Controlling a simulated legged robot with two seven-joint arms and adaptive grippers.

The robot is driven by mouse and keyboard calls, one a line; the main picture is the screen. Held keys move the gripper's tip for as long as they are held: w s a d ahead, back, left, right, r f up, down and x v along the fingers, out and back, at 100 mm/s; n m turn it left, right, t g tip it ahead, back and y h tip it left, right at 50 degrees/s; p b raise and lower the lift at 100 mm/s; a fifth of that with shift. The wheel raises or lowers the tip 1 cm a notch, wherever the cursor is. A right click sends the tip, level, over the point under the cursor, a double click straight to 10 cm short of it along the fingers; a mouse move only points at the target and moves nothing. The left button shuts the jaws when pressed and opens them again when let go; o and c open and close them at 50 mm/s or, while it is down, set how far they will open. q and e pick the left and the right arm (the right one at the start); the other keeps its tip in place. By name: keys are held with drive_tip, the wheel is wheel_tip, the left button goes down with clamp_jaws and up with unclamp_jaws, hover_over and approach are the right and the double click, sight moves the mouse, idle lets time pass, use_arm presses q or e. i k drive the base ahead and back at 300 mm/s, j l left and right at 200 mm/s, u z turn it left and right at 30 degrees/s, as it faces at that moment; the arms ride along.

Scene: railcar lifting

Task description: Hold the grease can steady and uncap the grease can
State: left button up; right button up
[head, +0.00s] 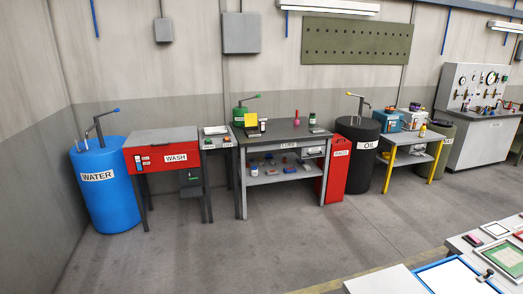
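Neither of my grippers is in view. I cannot make out for certain which item is the grease can. A yellow card or box (251,121) stands beside the green container. The labels are too small to read, and I cannot tell whether any of these has a cap on.
A red wash station (163,160) and a blue water drum (107,190) stand left of the bench. A red bin (337,170) and a black oil drum (359,160) stand to its right. A table (386,283) with frames is at lower right. The middle floor is clear.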

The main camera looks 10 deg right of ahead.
sight(312, 119)
drive_tip(key=i+u, duration=0.1)
drive_tip(key=i, duration=0.55)
drive_tip(key=i+l+u, duration=0.1)
drive_tip(key=i, duration=0.55)
drive_tip(key=i+l+u, duration=0.1)
drive_tip(key=i+l, duration=0.15)
drive_tip(key=i, duration=0.35)
drive_tip(key=i+z, duration=0.35)
drive_tip(key=i, duration=0.15)
drive_tip(key=i+z, duration=0.35)
drive_tip(key=i, duration=0.15)
drive_tip(key=i+j+z, duration=0.35)
drive_tip(key=i, duration=0.15)
drive_tip(key=i+l+z, duration=0.2)
drive_tip(key=i+z, duration=0.5)
drive_tip(key=i, duration=0.2)
drive_tip(key=i+z, duration=0.35)
drive_tip(key=i+u, duration=0.2)
drive_tip(key=i, duration=0.25)
drive_tip(key=i+l+u, duration=0.25)
drive_tip(key=i, duration=0.2)
drive_tip(key=i+l+u, duration=0.2)
drive_tip(key=i, duration=0.25)
drive_tip(key=i+l+u, duration=0.2)
drive_tip(key=i+l, duration=0.1)
drive_tip(key=i, duration=0.1)
